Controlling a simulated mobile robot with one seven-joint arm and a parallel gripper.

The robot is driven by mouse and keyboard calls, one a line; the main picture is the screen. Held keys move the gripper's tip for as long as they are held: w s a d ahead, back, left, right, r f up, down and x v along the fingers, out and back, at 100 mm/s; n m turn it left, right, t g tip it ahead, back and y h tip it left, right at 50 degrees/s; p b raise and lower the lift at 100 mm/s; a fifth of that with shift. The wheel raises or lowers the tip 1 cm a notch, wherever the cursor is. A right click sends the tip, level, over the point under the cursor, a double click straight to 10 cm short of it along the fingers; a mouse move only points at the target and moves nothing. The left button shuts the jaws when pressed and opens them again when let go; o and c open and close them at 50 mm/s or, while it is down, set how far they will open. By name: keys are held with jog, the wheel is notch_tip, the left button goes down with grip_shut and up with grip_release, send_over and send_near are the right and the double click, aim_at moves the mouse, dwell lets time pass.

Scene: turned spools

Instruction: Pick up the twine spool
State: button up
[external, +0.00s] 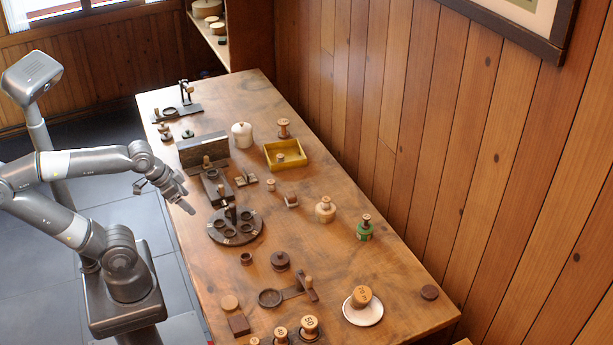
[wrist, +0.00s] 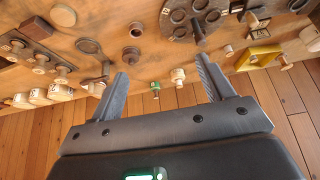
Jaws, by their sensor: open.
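No spool is plainly marked as twine. A pale tan spool (external: 325,210) standing upright near the wall side of the table looks most like it, but I cannot tell for sure. It also shows in the wrist view (wrist: 178,75). A green-wound spool (external: 365,229) stands just beside it, also visible in the wrist view (wrist: 155,88). My gripper (external: 183,203) is open and empty above the table's left edge, well apart from both spools. In the wrist view, both spools appear far off between its fingers (wrist: 163,72).
A dark round rack (external: 236,238) stands between my gripper and the pale spool. A tilted spool (external: 361,296) rests on a white saucer (external: 375,315). Numbered spools (external: 309,325) stand at the near end. Wood-panelled wall bounds the right.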

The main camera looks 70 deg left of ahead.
jog(key=w+d+f+n+g+h, duration=0.2)
jog(key=w+d+f+n+h, duration=0.35)
jog(key=w+d, duration=0.9)
jog(key=w+d+f+n+g+h, duration=0.3)
jog(key=w+d+n+h, duration=0.5)
jog(key=w+d, duration=0.65)
jog(key=w+d+f+n+t+h, duration=0.45)
jog(key=w+n, duration=0.25)
jog(key=w, duration=0.2)
send_near(364, 308)
jog(key=shift+y, duration=0.3)
jog(key=r, duration=0.1)
jog(key=d+r, duration=0.1)
jog(key=r, duration=0.1)
jog(key=d+r, duration=0.1)
jog(key=shift+w+r, duration=0.15)
jog(key=shift+w, duration=0.2)
jog(key=shift+d, duration=0.35)
jog(key=shift+x, duration=3.5)
jog(key=shift+w, duration=0.1)
